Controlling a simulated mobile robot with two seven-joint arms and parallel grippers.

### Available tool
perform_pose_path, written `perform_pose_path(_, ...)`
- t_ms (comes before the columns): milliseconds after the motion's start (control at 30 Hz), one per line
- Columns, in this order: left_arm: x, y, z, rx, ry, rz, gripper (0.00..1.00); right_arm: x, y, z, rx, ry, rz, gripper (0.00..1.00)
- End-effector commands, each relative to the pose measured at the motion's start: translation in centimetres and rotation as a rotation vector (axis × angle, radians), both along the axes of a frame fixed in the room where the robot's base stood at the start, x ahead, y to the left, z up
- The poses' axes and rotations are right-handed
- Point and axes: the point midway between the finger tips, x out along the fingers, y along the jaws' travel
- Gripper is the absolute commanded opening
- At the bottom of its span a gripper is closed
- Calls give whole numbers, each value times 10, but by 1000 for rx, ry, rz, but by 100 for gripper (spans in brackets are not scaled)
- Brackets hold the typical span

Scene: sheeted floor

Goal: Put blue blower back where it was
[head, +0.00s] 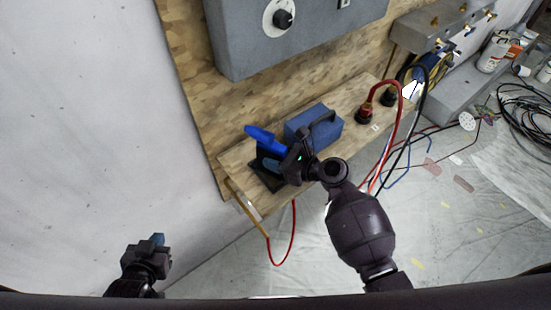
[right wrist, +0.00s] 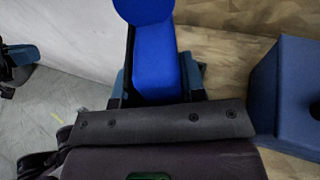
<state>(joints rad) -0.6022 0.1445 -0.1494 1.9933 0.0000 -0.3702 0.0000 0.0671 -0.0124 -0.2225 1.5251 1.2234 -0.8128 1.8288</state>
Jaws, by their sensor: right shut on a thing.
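The blue blower (head: 264,137) is at the near left end of the wooden shelf, above a black holder (head: 262,180). My right gripper (head: 277,163) is shut on the blower. In the right wrist view the blower (right wrist: 155,72) lies between the two fingers, its rounded blue end pointing away from the wrist. The gripper hides its lower part, so I cannot tell whether it touches the holder. My left gripper (head: 156,241) is low at the left, away from the shelf; its finger gap is not clear.
A blue box with a dark handle (head: 326,130) stands on the shelf (head: 345,98) just right of the blower. Red and black plugs with cables (head: 365,115) are further right. A grey panel (head: 290,40) hangs above. A red cable (head: 292,240) loops below the shelf.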

Motion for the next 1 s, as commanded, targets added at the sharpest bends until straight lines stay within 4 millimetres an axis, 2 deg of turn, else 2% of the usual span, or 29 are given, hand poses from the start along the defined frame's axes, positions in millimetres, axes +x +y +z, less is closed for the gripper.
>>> perform_pose_path(667, 1, -1, -6, -2, 0, 0, 0, 1, 0, -11, 3, -2, 0, 29)
perform_pose_path(700, 1, -1, -6, -2, 0, 0, 0, 0, 0, -11, 1, -1, 0, 42)
perform_pose_path(833, 1, -1, -6, -2, 2, 0, 0, 0, 0, -11, 1, -1, 0, 62)
perform_pose_path(1000, -1, -1, -7, -3, 5, 1, 0, 0, 0, -11, 0, -1, 0, 63)
